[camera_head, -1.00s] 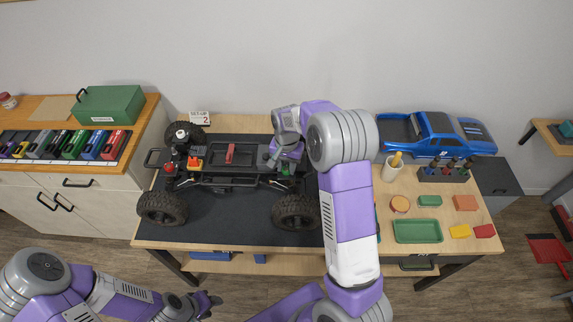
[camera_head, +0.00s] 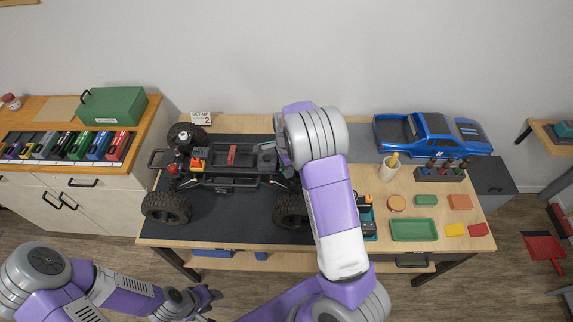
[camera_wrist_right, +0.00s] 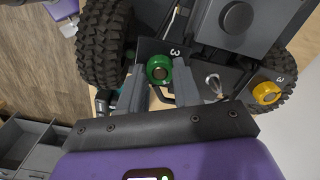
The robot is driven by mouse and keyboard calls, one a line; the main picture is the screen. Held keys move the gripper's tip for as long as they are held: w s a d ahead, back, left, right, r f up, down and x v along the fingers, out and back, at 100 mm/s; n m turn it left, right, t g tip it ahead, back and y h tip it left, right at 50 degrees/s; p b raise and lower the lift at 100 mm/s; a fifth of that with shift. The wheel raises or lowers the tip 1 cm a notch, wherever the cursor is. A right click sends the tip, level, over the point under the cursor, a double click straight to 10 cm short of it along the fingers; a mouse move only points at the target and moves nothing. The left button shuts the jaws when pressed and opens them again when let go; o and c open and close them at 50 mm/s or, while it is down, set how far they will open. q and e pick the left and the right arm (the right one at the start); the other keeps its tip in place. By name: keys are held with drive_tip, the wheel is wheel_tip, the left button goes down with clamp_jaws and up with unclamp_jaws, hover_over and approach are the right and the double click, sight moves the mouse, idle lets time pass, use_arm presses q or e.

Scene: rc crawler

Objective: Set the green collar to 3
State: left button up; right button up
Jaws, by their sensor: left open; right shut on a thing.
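The green collar (camera_wrist_right: 158,60) shows in the right wrist view as a green ring with a brass centre on the chassis. A white "3" is printed just above and right of it. My right gripper (camera_wrist_right: 160,73) has its fingers on either side of the collar and is shut on it. I cannot make out a pointer mark on the collar. In the head view my right arm hides this gripper and the collar. The crawler chassis (camera_head: 232,180) stands on the dark mat. My left gripper (camera_head: 212,297) is open and empty, low in front of the table.
A yellow collar (camera_wrist_right: 267,93), also with a "3" beside it, sits to the right in the wrist view. A tyre (camera_wrist_right: 104,45) is close left of my fingers. A "SET-UP 2" card (camera_head: 202,118) stands behind the chassis. The blue truck body (camera_head: 430,133) lies at back right.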

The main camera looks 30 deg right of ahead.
drive_tip(key=shift+a+m+p, duration=0.1)
drive_tip(key=shift+m+p, duration=0.2)
drive_tip(key=shift+m, duration=0.5)
drive_tip(key=shift+f, duration=0.1)
drive_tip(key=o, duration=1.1)
drive_tip(key=shift+c, duration=0.2)
wheel_tip(320, 180, up, 8)
drive_tip(key=shift+f, duration=0.15)
